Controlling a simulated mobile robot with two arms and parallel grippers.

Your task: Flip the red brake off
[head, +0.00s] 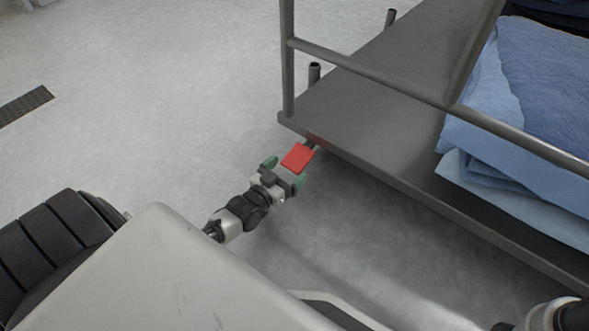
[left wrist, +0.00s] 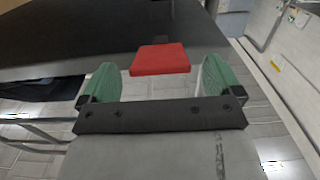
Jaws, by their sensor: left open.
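The red brake (head: 297,158) is a flat red pedal sticking out from under the near edge of the grey cart deck. My left gripper (head: 284,172) is open at the near side of the brake, with its green fingertips pointing toward it. In the left wrist view, the brake (left wrist: 160,59) is ahead, centred between the two green fingers of my left gripper (left wrist: 158,85). Whether the fingers touch it I cannot tell. Part of my right arm shows at the bottom right of the head view, but its gripper is out of view.
The cart deck (head: 372,118) spreads to the right, with a metal rail (head: 365,72) above it. Folded blue cloths (head: 540,110) lie on the deck. A dark floor drain (head: 25,104) is at the left. The floor left of the cart is clear.

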